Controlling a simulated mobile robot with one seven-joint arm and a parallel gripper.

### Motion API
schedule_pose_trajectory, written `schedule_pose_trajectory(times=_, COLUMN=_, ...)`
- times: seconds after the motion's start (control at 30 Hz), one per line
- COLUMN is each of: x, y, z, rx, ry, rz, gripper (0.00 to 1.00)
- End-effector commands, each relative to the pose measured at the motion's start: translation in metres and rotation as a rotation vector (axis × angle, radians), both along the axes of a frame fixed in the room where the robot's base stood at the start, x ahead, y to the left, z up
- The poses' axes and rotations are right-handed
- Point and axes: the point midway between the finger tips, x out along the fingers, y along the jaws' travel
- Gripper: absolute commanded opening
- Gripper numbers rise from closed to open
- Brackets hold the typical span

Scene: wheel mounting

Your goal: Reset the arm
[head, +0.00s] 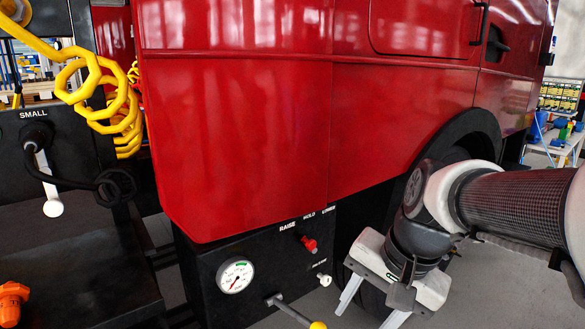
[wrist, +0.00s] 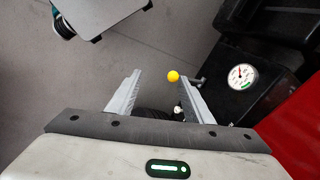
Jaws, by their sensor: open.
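My gripper (head: 372,309) is at the lower right in the head view, at the end of my arm coming in from the right edge. Its two grey fingers point down and to the left. In the wrist view my gripper (wrist: 152,92) has its fingers spread apart, with nothing between them but the view of the floor and a lever's yellow knob (wrist: 173,76) beyond. The knob lies close to the right fingertip in the picture; I cannot tell the distance.
A black control box with a pressure gauge (head: 235,275), a red knob (head: 309,244) and a yellow-tipped lever (head: 292,309) stands left of my gripper. A red truck (head: 240,120) fills the middle, its wheel partly behind my arm. Grey floor (wrist: 140,45) shows beyond the fingers.

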Motion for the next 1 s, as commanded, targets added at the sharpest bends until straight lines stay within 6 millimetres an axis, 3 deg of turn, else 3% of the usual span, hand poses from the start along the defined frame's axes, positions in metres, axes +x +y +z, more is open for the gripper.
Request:
schedule_pose_trajectory(times=0.2, x=-0.036, y=-0.012, z=0.021, rx=-0.212, ry=-0.177, rz=0.290, gripper=0.47)
schedule_pose_trajectory(times=0.47, x=-0.063, y=-0.026, z=0.032, rx=-0.425, ry=-0.319, rz=0.547, gripper=0.47)
schedule_pose_trajectory(times=0.5, x=-0.062, y=-0.026, z=0.052, rx=-0.422, ry=-0.313, rz=0.545, gripper=0.47)
schedule_pose_trajectory(times=0.77, x=-0.061, y=-0.026, z=0.110, rx=-0.416, ry=-0.308, rz=0.538, gripper=0.47)
schedule_pose_trajectory(times=1.0, x=-0.061, y=-0.025, z=0.187, rx=-0.415, ry=-0.308, rz=0.536, gripper=0.47)
